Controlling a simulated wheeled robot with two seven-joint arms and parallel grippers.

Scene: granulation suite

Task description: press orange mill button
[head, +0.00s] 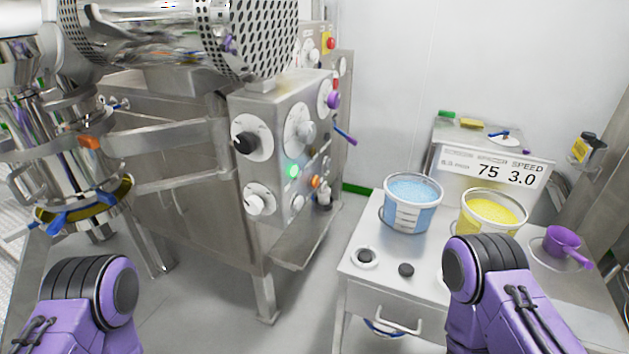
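A small orange button (315,182) sits on the front control panel (270,113) of the steel machine in the middle of the head view. It is just right of a lit green button (293,171). An orange piece (90,142) also shows on the steel vessel at the left; I cannot tell what it is. Purple links of my two arms show at the bottom left and bottom right, well apart from the panel. Neither gripper's fingers are in view.
The panel also carries a black knob (244,143), a white knob (255,204) and a purple-handled lever (345,136). At right, a steel table (355,286) holds a blue-filled bucket (408,213), a yellow-filled bucket (490,213) and a purple scoop (563,243). Open floor lies before the machine.

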